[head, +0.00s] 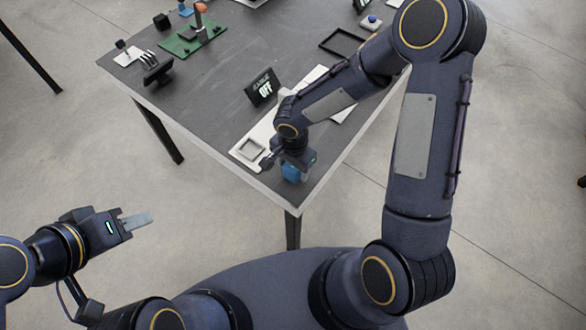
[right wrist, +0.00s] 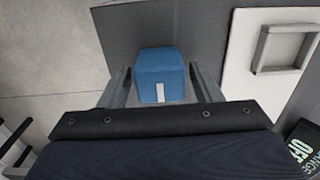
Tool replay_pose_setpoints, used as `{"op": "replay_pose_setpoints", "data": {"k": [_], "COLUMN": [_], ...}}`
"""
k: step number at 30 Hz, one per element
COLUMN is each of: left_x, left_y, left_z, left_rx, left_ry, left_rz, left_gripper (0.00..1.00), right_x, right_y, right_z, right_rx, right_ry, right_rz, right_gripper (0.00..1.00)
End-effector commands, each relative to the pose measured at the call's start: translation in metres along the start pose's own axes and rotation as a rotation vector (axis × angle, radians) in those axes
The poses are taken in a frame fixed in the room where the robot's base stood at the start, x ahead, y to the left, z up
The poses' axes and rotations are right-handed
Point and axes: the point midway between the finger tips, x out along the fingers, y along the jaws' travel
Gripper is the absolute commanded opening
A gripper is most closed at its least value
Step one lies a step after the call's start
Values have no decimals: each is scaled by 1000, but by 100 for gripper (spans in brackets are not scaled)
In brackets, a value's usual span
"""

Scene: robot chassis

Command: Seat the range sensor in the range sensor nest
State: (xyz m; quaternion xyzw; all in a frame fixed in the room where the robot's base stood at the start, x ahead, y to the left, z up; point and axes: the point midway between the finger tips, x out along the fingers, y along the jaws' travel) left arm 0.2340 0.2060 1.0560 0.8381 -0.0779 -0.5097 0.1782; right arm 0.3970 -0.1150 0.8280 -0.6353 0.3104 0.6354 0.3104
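A blue block (right wrist: 161,74) with a white stripe, which I take to be the range sensor, shows in the right wrist view; in the head view it is the blue piece (head: 293,173) near the table's front corner. My right gripper (right wrist: 163,85) is open, one finger on each side of it, with gaps visible. In the head view the right gripper (head: 293,165) is over the block and partly hides it. A grey square frame, likely the nest, stands on a white plate (head: 238,153); the frame also shows in the right wrist view (right wrist: 264,47). My left gripper (head: 137,221) is off the table, fingers seen side-on.
A black sign reading OFF (head: 263,87) stands behind the white plate. A green board (head: 190,40), a black frame (head: 342,43) and small parts lie further back. The dark table (head: 190,95) is clear at middle left; its front edge is close to the block.

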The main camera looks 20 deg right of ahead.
Motion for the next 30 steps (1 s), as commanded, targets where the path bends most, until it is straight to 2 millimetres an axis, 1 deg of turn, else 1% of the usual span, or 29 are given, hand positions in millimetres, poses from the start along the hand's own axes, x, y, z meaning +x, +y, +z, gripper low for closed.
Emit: {"op": "replay_pose_setpoints", "data": {"k": [1,6,9,16,20,23,26,29,30], "left_x": [0,0,0,0,0,0,1,6,8], "left_y": [0,0,0,0,0,0,0,-3,-4], "left_z": [0,0,0,0,0,0,0,3,4], "left_rx": [0,0,0,0,0,0,0,0,0], "left_ry": [0,0,0,0,0,0,0,0,0], "left_rz": [0,0,0,0,0,0,0,0,0], "left_gripper": [36,36,36,36,36,36,36,36,36], "right_x": [0,0,0,-1,-7,-18,-36,-56,-66], "right_y": [0,0,0,0,-1,-1,0,9,13], "right_z": [0,0,0,0,0,-1,1,19,26], "right_rx": [0,0,-1,0,0,0,-1,-4,-5], "right_ry": [0,0,0,0,2,3,3,5,5], "right_rz": [0,0,0,-1,-2,-4,-6,-7,-9], "right_gripper": [52,29,18,18,18,18,18,18,18]}}
